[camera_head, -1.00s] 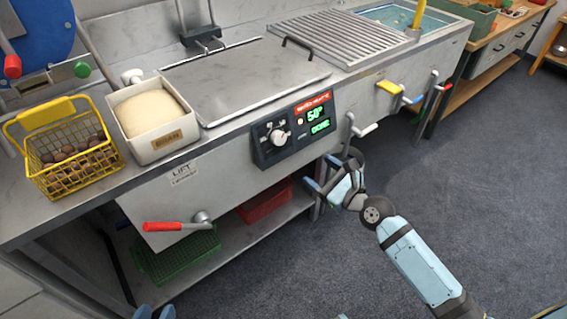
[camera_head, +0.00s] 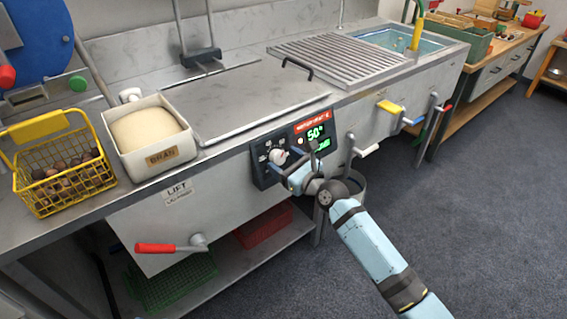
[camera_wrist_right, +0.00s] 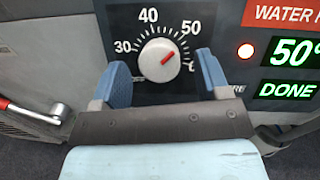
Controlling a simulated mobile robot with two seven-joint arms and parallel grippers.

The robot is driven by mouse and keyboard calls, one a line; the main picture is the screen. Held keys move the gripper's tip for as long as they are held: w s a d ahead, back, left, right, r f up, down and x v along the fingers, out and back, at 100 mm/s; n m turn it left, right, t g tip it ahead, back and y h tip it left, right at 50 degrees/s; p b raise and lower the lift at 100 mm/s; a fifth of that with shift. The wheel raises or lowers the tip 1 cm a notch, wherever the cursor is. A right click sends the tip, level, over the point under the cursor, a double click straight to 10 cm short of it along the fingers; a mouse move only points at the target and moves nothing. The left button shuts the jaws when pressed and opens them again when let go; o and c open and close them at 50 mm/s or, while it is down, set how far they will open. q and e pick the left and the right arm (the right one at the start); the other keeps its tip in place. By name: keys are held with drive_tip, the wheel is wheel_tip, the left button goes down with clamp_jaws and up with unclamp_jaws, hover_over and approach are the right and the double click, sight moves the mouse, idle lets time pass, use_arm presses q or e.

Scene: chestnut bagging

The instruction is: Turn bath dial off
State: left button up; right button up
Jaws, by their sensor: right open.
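The bath dial is a white round knob (camera_wrist_right: 160,60) with a red pointer on a dark control panel (camera_head: 262,176). In the right wrist view its pointer aims up and right, toward the 50 side of the scale. The display (camera_wrist_right: 290,90) reads 50° and DONE in green, with an orange light lit beside it. My right gripper (camera_wrist_right: 157,78) is open, its two blue fingers on either side below the knob. In the head view my right gripper (camera_head: 296,172) is at the panel and partly covers it. I cannot tell whether the fingers touch the knob. My left gripper is out of view.
A red-handled lift crank (camera_head: 165,248) sticks out at the lower left. White and yellow levers (camera_head: 388,107) stick out to the right of the panel. A bran box (camera_head: 150,163) and a yellow basket of chestnuts (camera_head: 62,190) stand on the counter at left.

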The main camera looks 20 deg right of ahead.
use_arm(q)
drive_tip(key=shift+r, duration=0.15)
use_arm(e)
drive_tip(key=shift+w+a, duration=0.1)
drive_tip(key=shift+w, duration=0.15)
drive_tip(key=c, duration=0.9)
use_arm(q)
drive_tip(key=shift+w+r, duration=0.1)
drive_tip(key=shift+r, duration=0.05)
use_arm(e)
drive_tip(key=shift+n, duration=0.3)
